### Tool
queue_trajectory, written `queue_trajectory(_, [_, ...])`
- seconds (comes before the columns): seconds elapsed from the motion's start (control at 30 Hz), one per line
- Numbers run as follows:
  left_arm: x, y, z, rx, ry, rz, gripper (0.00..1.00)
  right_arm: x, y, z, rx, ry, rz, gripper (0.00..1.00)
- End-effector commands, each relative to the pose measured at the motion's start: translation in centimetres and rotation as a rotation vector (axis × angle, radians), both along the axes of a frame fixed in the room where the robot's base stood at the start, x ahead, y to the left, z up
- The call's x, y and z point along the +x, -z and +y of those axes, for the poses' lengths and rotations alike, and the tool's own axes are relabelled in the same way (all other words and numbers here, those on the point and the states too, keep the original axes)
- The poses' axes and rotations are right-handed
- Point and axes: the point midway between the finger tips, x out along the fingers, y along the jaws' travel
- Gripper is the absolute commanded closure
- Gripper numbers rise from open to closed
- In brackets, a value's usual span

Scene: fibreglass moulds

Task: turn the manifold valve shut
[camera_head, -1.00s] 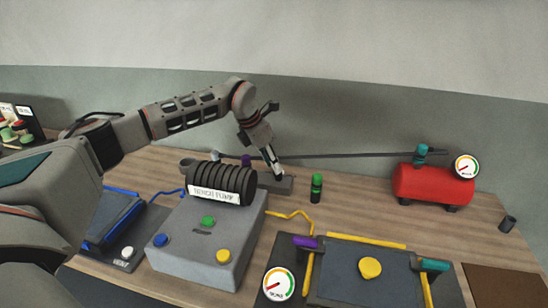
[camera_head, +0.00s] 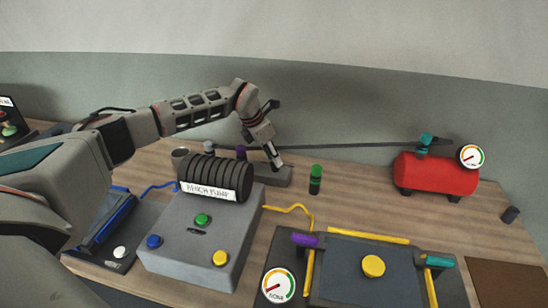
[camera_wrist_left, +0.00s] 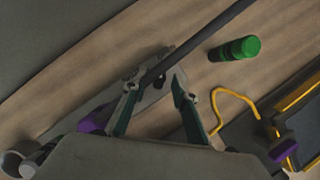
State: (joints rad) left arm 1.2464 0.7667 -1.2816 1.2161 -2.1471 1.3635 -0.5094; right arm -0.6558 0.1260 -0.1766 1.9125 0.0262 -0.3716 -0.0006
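The manifold (camera_head: 280,178) is a low grey block behind the pump, with a dark pipe (camera_head: 345,146) running right from it. A purple knob (camera_head: 240,152) shows at its left; it also shows in the left wrist view (camera_wrist_left: 93,122), left of the fingers. My left gripper (camera_head: 277,164) points down at the manifold's right part. In the left wrist view my left gripper (camera_wrist_left: 157,82) has its fingers spread, with the pipe's end between or just under the tips. I cannot tell whether they touch it. The pump partly hides the manifold. My right gripper is out of view.
The bench pump (camera_head: 215,180) sits on a grey box (camera_head: 190,240) in front of the manifold. A green-capped cylinder (camera_head: 315,180) stands to the right. A red tank (camera_head: 435,175) with a teal valve (camera_head: 426,140) and gauge is farther right. A mould panel (camera_head: 350,275) lies in front.

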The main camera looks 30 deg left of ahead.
Motion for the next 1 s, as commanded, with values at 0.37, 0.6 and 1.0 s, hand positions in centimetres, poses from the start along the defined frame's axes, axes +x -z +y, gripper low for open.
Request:
queue_trajectory(0.37, [0.41, 1.11, -0.23, 0.000, 0.000, -0.001, 0.72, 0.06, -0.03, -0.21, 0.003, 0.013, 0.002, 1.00])
queue_trajectory(0.6, [0.40, 1.11, -0.21, 0.000, 0.000, -0.001, 1.00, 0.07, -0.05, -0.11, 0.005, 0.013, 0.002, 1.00])
queue_trajectory(1.0, [0.32, 1.20, -0.22, 0.002, -0.046, 0.000, 1.00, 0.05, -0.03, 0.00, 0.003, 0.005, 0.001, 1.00])
